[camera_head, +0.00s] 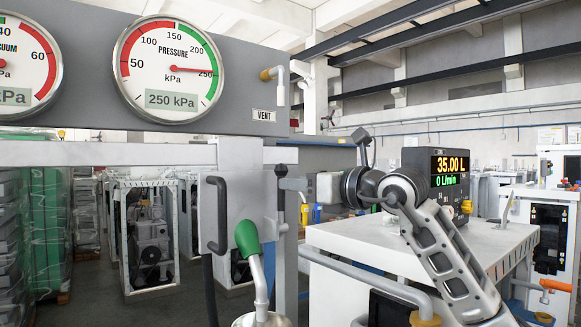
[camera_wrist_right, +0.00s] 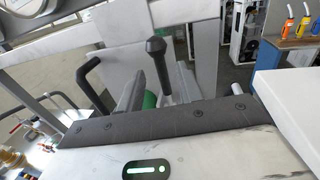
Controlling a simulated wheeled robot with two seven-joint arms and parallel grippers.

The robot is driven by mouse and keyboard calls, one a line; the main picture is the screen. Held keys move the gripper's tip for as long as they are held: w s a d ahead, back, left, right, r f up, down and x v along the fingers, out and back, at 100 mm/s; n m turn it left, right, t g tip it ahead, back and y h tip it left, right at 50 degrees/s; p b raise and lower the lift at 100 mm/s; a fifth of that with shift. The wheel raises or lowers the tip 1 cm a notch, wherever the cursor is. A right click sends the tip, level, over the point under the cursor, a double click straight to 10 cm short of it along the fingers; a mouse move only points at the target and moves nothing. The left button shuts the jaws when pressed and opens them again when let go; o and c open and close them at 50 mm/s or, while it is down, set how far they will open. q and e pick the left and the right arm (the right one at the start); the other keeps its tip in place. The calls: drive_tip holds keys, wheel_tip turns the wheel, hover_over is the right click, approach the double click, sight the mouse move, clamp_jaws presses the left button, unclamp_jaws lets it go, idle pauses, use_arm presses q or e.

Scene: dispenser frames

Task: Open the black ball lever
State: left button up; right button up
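The black ball lever (camera_head: 281,171) stands upright beside the grey post, with a dark round knob on a thin shaft. It also shows in the right wrist view (camera_wrist_right: 156,47), where its shaft runs down between my finger pads. My right gripper (camera_head: 292,184) reaches in from the right at the height of the lever, just below the knob. In the right wrist view the fingers (camera_wrist_right: 160,88) look apart, one on each side of the shaft; contact is not clear, and the shaft's base is hidden behind my gripper body. My left gripper is not in view.
A green-handled lever (camera_head: 247,240) and a black grab handle (camera_head: 216,215) stand left of the black lever. A white cabinet (camera_head: 400,240) with a display (camera_head: 449,170) is under and beside my right arm. Pressure gauges (camera_head: 171,70) are above.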

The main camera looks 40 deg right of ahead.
sight(281, 195)
drive_tip(key=w+p, duration=0.1)
drive_tip(key=w, duration=0.1)
drive_tip(key=shift+w+a, duration=0.1)
drive_tip(key=shift+w, duration=0.25)
clamp_jaws()
